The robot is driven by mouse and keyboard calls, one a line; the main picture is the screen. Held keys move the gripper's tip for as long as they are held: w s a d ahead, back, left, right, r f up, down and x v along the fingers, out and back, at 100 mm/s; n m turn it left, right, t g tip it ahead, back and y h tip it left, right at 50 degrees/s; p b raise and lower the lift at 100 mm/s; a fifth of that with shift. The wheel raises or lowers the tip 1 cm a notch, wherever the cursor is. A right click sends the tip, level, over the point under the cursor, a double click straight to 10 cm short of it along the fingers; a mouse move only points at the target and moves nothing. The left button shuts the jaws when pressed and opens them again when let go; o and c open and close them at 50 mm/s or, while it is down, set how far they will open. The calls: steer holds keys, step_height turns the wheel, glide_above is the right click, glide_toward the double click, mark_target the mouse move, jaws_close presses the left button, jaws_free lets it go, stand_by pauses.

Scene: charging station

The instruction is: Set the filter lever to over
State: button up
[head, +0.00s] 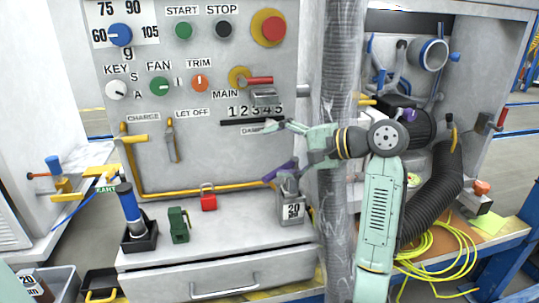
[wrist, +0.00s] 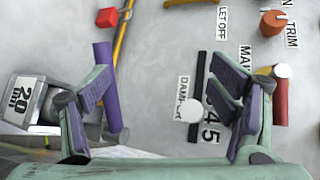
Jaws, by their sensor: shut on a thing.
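My gripper (head: 282,150) is in front of the grey panel, beside the DAMPER scale (head: 254,122). It also shows in the wrist view (wrist: 165,98). Its two fingers stand apart there, and I see nothing clearly held between them. A purple bar (wrist: 103,60) lies behind and beside the left finger; I cannot tell whether they touch. The right finger overlaps the numbered scale. I can read no FILTER or OVER label, so I cannot tell which part is the filter lever. A lever (head: 453,132) with a yellow handle is by the black hose at right.
A clear hose (head: 340,80) hangs vertically close to my arm. A red padlock (head: 208,202) and a green block (head: 179,225) are on the bench. A yellow cable coil (head: 432,255) lies at right.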

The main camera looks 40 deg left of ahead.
steer(key=shift+d+r, duration=0.35)
steer(key=shift+d, duration=0.15)
steer(key=c, duration=0.5)
steer(key=w+d+p, duration=0.2)
steer(key=d+p, duration=0.2)
steer(key=d, duration=0.2)
steer(key=shift+w+d+r+p, duration=0.3)
steer(key=shift+w+d+p, duration=0.05)
steer(key=shift+w+d, duration=0.05)
steer(key=shift+r+p, duration=0.1)
steer(key=shift+p, duration=0.4)
steer(key=shift+c, duration=0.2)
